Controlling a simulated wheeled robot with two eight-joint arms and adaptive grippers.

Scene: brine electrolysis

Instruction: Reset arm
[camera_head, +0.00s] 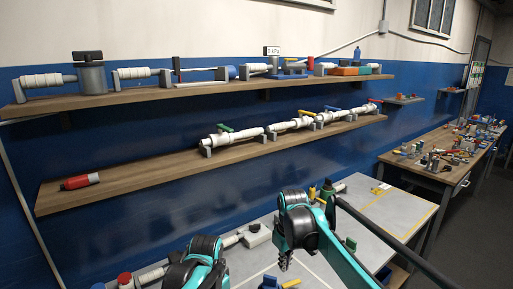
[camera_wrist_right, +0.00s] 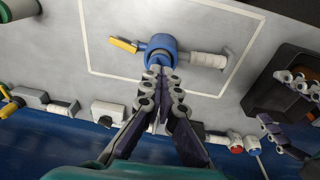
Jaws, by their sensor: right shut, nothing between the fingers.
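My right gripper (camera_head: 285,262) points down over the front table, with its teal and black arm behind it. In the right wrist view its fingers (camera_wrist_right: 165,78) are together with nothing between them. Their tips overlap the lower edge of a blue valve (camera_wrist_right: 160,46) with a yellow handle and white pipe end; I cannot tell whether they touch it. My left arm (camera_head: 197,264) shows at the bottom of the head view, its gripper hidden there. The left gripper (camera_wrist_right: 274,98) shows at the right of the right wrist view, its fingers apart and nothing visibly held.
The grey tabletop (camera_head: 385,207) bears several fittings along its back edge. A black bin (camera_wrist_right: 268,90) with an orange item lies right of the valve. Two wall shelves hold white pipe assemblies and a red cylinder (camera_head: 80,182). A cluttered side table (camera_head: 436,171) stands at the right.

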